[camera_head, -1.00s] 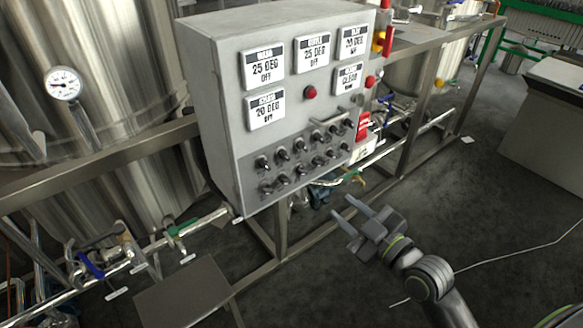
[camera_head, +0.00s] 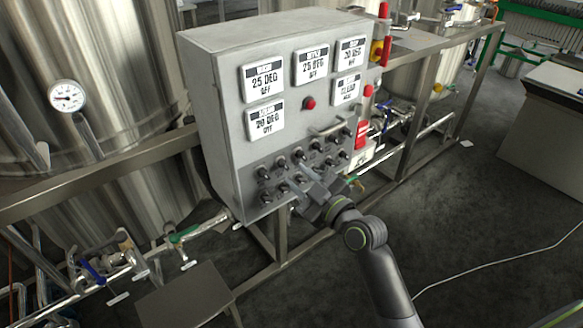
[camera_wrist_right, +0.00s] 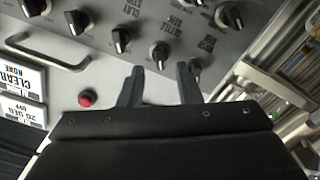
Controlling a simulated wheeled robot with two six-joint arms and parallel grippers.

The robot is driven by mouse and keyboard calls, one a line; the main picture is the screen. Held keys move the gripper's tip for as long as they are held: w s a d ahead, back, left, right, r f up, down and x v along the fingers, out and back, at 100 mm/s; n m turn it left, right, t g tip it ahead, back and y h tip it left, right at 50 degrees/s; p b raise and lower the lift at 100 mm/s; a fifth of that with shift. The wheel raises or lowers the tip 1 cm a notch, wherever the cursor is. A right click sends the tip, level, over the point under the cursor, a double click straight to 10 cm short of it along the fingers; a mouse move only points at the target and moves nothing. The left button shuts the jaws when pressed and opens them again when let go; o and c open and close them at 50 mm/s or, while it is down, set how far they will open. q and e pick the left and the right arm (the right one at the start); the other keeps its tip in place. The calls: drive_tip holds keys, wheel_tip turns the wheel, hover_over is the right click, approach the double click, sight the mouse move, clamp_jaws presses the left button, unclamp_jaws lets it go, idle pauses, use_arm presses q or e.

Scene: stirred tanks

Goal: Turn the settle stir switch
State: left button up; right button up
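The grey control box (camera_head: 222,150) carries two rows of small black rotary switches on its lower front. In the wrist view, a label that seems to read settle stir (camera_wrist_right: 183,17), upside down, sits among the switches; I cannot tell surely which switch it belongs to. My right gripper (camera_head: 299,174) reaches up to the switch rows in the head view and covers part of the lower row. In the wrist view its two fingers (camera_wrist_right: 160,70) are apart, with one black switch (camera_wrist_right: 160,53) just beyond and between the tips. I cannot tell whether they touch it. My left gripper is out of view.
A metal bar handle (camera_head: 328,127) and red buttons (camera_head: 309,103) stick out from the box. The red button also shows in the wrist view (camera_wrist_right: 87,99). Displays (camera_head: 264,84) sit above the switches. Steel tanks (camera_head: 110,60) and pipes stand around. Open floor lies at lower right.

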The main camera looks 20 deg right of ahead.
sight(287, 168)
drive_tip(key=shift+x, duration=1.7)
drive_tip(key=shift+c, duration=0.4)
clamp_jaws()
